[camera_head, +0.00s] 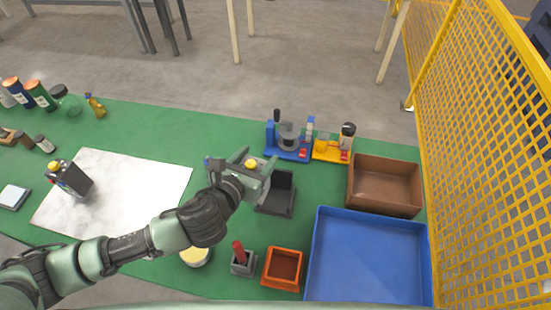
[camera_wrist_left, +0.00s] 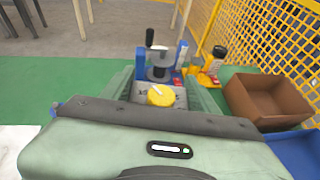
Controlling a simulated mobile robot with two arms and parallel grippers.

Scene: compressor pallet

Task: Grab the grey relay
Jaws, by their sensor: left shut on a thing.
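The grey relay, a grey block with a round yellow dial on top, sits between the fingers of my left gripper (camera_head: 250,168). In the head view its yellow dial (camera_head: 251,164) shows, and much of its body is hidden by the fingers. In the left wrist view the dial and grey top of the relay (camera_wrist_left: 160,96) show between the two green fingers. My left gripper is shut on it, just to the left of a black L-shaped holder (camera_head: 283,200). I cannot tell whether the relay touches the holder. My right gripper is not in view.
A dark block with a yellow knob (camera_head: 70,178) stands on a white sheet (camera_head: 130,190). A blue fixture (camera_head: 288,152) and yellow fixture (camera_head: 330,150) stand behind the holder. A brown box (camera_head: 385,208), blue tray (camera_head: 316,255) and orange bin (camera_head: 283,284) lie right and front.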

